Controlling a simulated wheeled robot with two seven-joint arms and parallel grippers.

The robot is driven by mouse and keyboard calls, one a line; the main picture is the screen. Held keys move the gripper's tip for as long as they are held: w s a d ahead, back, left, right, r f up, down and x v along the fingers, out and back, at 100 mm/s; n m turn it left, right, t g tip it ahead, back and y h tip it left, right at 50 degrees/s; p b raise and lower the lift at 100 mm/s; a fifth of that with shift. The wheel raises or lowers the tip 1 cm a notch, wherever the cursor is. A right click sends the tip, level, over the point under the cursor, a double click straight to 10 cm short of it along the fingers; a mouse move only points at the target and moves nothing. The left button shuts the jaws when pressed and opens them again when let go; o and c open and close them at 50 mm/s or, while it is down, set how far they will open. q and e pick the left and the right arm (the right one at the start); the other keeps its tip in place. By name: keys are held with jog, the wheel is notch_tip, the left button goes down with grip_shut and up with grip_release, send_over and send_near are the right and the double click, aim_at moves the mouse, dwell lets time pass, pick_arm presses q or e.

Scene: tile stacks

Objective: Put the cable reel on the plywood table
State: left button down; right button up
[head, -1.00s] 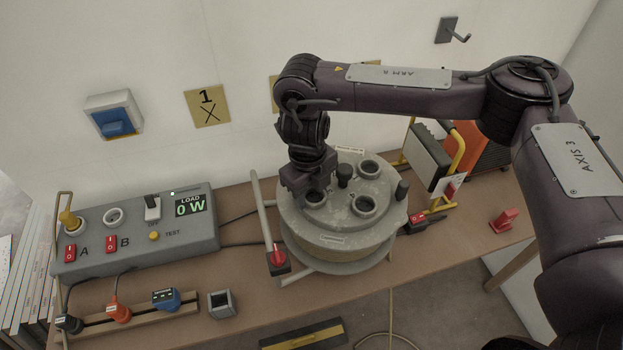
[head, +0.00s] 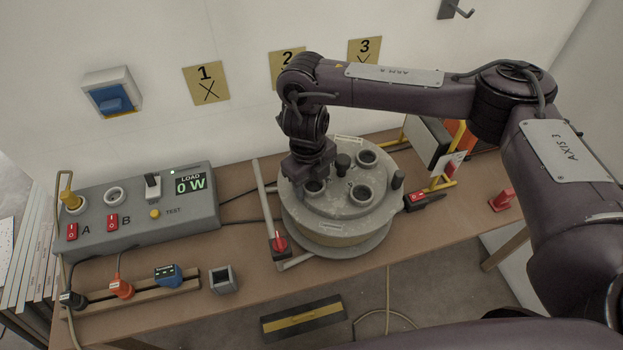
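The cable reel (head: 330,224) is a large grey drum with a round lid, several sockets and a black knob. My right gripper (head: 313,178) points down at the left part of the lid, beside the knob, and appears shut on the reel. Its fingertips are partly hidden. The reel's underside is hidden, so I cannot tell whether it touches the table. My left gripper is not in view.
A grey load box (head: 140,232) reading 0 W stands left of the reel. In front of it are a plug rack (head: 130,306) and a small grey cube (head: 223,279). A yellow-framed stand (head: 452,170) and a red block (head: 502,199) are to the right.

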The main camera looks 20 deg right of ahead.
jog(key=shift+o, duration=0.9)
jog(key=shift+r, duration=0.1)
jog(key=shift+r, duration=0.1)
notch_tip(320, 180, up, 12)
jog(key=shift+s+a+b, duration=0.15)
jog(key=shift+a+b, duration=0.25)
